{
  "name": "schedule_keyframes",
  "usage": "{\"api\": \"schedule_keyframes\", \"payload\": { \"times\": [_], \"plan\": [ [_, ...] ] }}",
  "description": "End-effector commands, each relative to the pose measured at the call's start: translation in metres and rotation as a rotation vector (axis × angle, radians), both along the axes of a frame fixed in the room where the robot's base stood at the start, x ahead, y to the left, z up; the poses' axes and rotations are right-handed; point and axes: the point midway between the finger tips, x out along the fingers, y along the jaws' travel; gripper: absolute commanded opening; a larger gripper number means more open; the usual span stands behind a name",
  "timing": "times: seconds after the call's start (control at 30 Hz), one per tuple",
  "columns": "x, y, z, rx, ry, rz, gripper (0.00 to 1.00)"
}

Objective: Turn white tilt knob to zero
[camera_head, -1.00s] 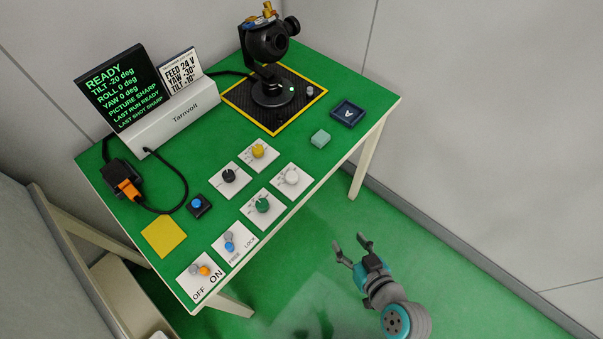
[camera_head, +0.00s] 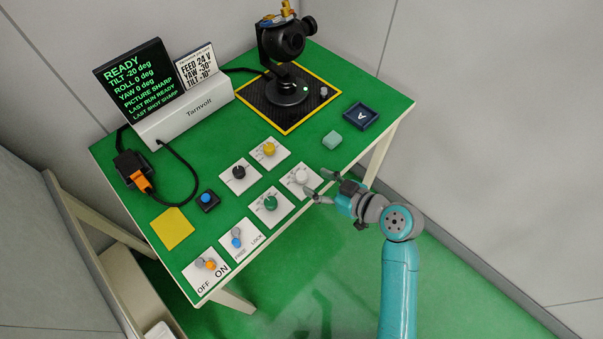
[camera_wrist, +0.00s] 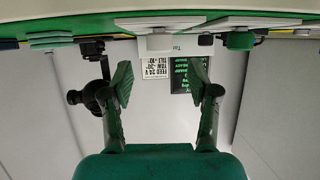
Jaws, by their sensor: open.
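The white knob (camera_head: 301,176) stands on a white plate near the table's right front edge. It also shows upside down in the wrist view (camera_wrist: 159,43), centred beyond my fingertips. My gripper (camera_head: 316,184) is open and empty, just right of the white knob, with its fingers pointing at it. In the wrist view my two fingers (camera_wrist: 160,80) are wide apart, with a gap to the knob. The dark screen (camera_head: 140,82) reads TILT -20 deg, ROLL 0 deg, YAW 0 deg. The black gimbal camera (camera_head: 283,40) stands at the back on a yellow-edged mat.
The green knob (camera_head: 271,202), yellow knob (camera_head: 269,149) and black knob (camera_head: 239,172) sit close by on their own plates. A pale green block (camera_head: 332,140) and a navy tray (camera_head: 372,116) lie behind my gripper. Switches (camera_head: 207,263) stand at the front left.

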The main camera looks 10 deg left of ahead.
Motion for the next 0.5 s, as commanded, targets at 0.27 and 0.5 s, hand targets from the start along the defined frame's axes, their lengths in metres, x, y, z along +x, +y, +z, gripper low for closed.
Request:
{"api": "schedule_keyframes", "payload": {
  "times": [0.27,0.5],
  "plan": [
    [0.024,0.036,-0.018,0.000,0.000,0.001,0.60],
    [0.034,0.050,-0.025,0.000,0.000,-0.001,0.60]
  ]
}}
